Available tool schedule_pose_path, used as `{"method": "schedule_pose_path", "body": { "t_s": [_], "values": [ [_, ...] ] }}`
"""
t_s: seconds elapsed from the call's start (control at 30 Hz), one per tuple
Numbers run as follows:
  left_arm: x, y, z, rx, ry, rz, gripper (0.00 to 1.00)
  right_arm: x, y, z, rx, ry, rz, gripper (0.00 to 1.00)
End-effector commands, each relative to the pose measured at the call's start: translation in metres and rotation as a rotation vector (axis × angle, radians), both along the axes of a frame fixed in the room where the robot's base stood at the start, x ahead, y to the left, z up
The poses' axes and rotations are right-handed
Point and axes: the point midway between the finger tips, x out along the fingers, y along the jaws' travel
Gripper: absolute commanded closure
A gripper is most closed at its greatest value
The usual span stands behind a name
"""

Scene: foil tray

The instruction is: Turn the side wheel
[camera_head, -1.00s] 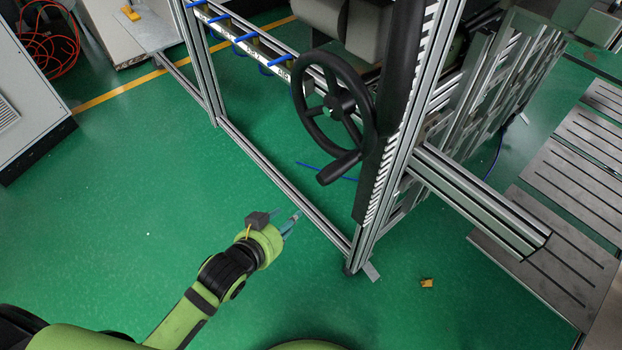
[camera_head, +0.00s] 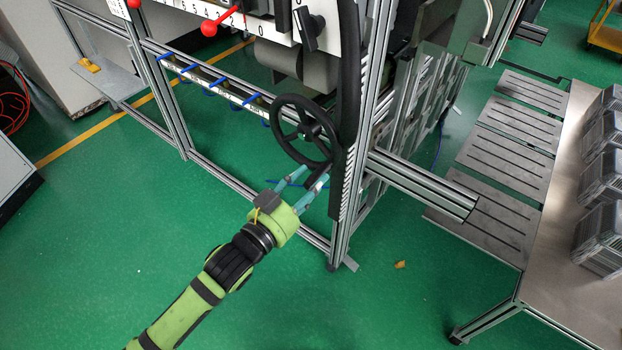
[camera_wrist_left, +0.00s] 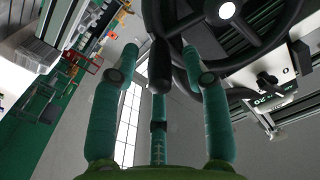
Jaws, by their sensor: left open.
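The side wheel (camera_head: 278,118) is a black spoked handwheel on the side of the machine frame. Its handle (camera_head: 319,182) sticks out at the wheel's lower edge. My left gripper (camera_head: 305,180) is open, with its teal fingers reaching up to the lower part of the wheel around the handle. In the left wrist view the black handle (camera_wrist_left: 160,68) hangs between the spread fingers of the left gripper (camera_wrist_left: 160,75), and the wheel rim (camera_wrist_left: 258,52) is above them. I cannot tell whether any finger touches the handle. My right gripper is not in view.
The aluminium machine frame (camera_head: 350,195) stands around the wheel, with a beam (camera_head: 425,185) jutting right. A red-knobbed lever (camera_head: 209,28) and a black knob (camera_head: 308,28) are above.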

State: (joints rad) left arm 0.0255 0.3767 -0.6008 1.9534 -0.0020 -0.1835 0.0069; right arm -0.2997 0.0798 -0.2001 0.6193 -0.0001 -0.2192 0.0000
Motion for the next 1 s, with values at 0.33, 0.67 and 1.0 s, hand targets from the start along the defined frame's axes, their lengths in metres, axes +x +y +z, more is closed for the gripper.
{"method": "schedule_pose_path", "body": {
  "t_s": [0.33, 0.67, 1.0],
  "values": [
    [0.006, -0.005, 0.000, 0.001, 0.001, -0.001, 0.53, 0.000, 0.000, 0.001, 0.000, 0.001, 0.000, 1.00],
    [0.005, -0.004, 0.000, 0.000, 0.002, -0.001, 1.00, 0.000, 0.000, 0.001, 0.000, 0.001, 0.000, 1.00],
    [0.008, -0.006, 0.010, -0.065, 0.047, 0.000, 1.00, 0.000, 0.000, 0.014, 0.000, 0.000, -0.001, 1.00]
  ]
}}
